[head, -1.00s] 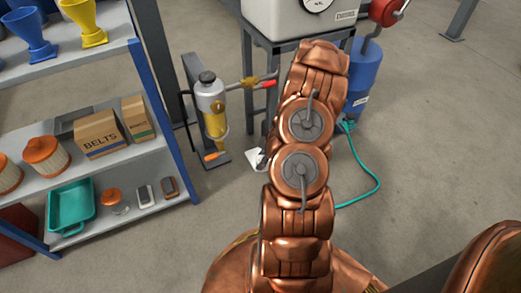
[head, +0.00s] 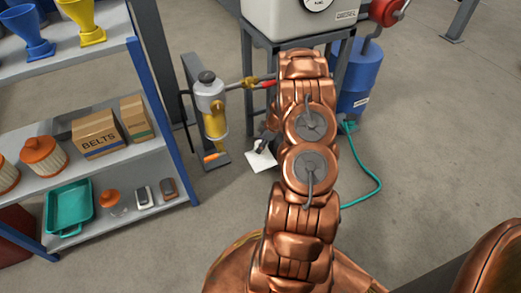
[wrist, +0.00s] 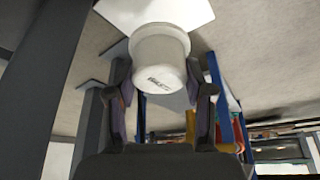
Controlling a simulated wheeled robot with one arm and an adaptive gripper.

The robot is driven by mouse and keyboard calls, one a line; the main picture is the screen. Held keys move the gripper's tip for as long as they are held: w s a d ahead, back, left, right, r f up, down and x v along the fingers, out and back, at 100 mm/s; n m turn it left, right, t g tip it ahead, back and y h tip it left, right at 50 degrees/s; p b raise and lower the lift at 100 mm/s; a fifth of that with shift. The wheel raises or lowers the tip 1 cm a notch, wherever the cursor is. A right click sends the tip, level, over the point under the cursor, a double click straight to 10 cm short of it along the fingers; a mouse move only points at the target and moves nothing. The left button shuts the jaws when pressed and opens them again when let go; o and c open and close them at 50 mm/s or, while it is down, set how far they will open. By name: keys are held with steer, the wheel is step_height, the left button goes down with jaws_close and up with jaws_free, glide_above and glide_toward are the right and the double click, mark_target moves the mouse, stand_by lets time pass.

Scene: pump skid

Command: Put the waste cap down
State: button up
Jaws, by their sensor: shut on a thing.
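The waste cap (wrist: 160,62) is a white, round, cup-like piece with small dark print on its face, seen in the wrist view. My gripper (wrist: 163,90) has a dark finger on each side of it and is shut on it. In the head view the dark end of my gripper (head: 267,138) is low, beside the stand legs and just over a white sheet (head: 261,158) on the floor. The cap cannot be made out there, hidden by my gripper and arm. The sheet also shows beyond the cap in the wrist view (wrist: 150,10); I cannot tell whether they touch.
A grey stand with a white tank (head: 300,20) rises behind my arm. A yellow-and-grey filter unit (head: 212,105) is close on the left. A blue drum (head: 361,80) and a green hose (head: 375,180) lie right. A shelf (head: 110,160) fills the left; floor at right is clear.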

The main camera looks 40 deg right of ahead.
steer(key=shift+w+f+b, duration=0.1)
steer(key=shift+f+b, duration=0.6)
steer(key=shift+f, duration=1.05)
steer(key=shift+f, duration=0.2)
steer(key=o, duration=1.3)
steer(key=shift+r, duration=0.1)
steer(key=shift+d+r, duration=0.15)
steer(key=shift+r, duration=0.35)
steer(key=p+v, duration=0.3)
steer(key=v, duration=0.8)
steer(key=shift+s+r, duration=0.1)
steer(key=shift+s, duration=0.1)
